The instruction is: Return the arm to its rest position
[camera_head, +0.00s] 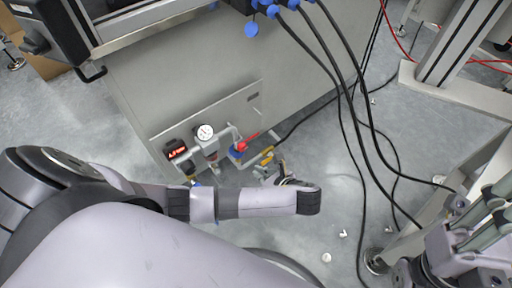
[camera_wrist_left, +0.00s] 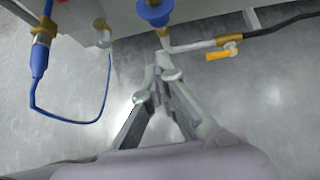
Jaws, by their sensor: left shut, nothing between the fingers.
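My left arm (camera_head: 250,204) reaches in from the left across the lower part of the head view. My left gripper (camera_head: 270,170) is at its end, small and partly hidden by the wrist, in front of the cabinet's lower fittings. In the left wrist view the fingers of my left gripper (camera_wrist_left: 164,66) come together at the tips, with nothing between them. What looks like my right gripper (camera_head: 470,232) shows in part at the lower right edge of the head view. Its fingertips are not clear.
A grey cabinet (camera_head: 215,80) carries a gauge (camera_head: 204,132), a small red-digit display (camera_head: 177,150) and a red-handled valve (camera_head: 240,148) close to my left gripper. Black cables (camera_head: 345,95) hang at the right. A metal frame (camera_head: 455,100) stands at the upper right. Small white pieces lie on the floor.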

